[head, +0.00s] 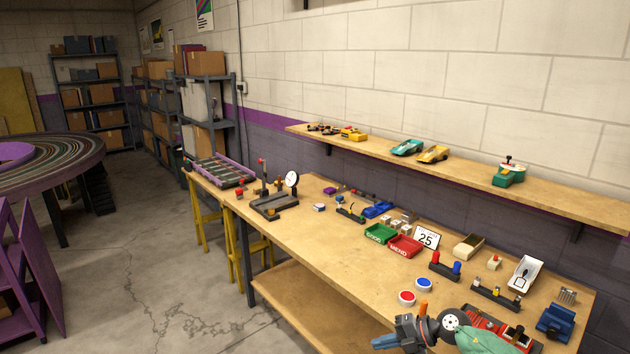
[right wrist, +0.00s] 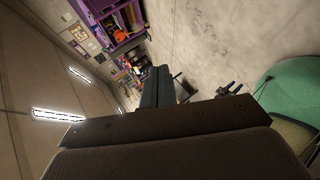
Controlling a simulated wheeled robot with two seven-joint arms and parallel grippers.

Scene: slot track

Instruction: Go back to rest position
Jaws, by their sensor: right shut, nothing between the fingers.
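My right gripper (head: 384,342) shows at the bottom of the head view, over the front edge of the workbench (head: 330,255). Its fingers point left and are shut with nothing between them.
Near my right arm on the bench are a red disc (head: 407,298), a blue disc (head: 424,283) and a red tray (head: 405,246). A wall shelf (head: 470,173) holds toy cars. Open concrete floor (head: 150,270) lies left of the bench.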

